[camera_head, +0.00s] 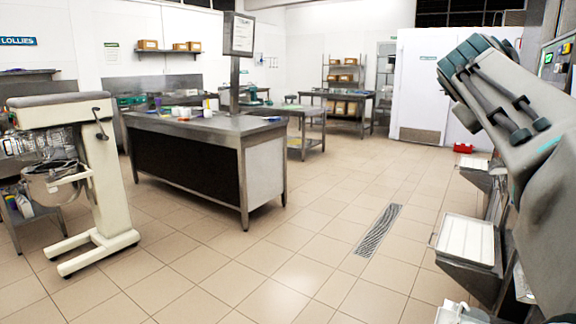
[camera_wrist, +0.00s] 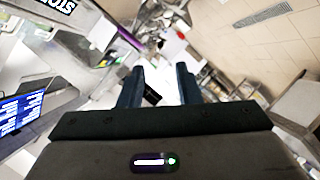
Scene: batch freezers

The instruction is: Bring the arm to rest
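My gripper (camera_wrist: 158,84) shows in the wrist view with its two dark fingers apart. Nothing is held between them; a blurred clutter of pale and dark shapes lies beyond the fingertips. In the head view my grey and teal arm (camera_head: 535,150) is raised along the right edge, in front of the machines there. I cannot make out the fingers in the head view.
A row of machines with white trays (camera_head: 467,239) stands close by my arm on the right. A cream mixer (camera_head: 100,165) stands at left, and a steel counter (camera_head: 262,172) at centre-left. The tiled floor around the drain grate (camera_head: 378,231) is clear. A red item (camera_head: 463,148) lies farther back.

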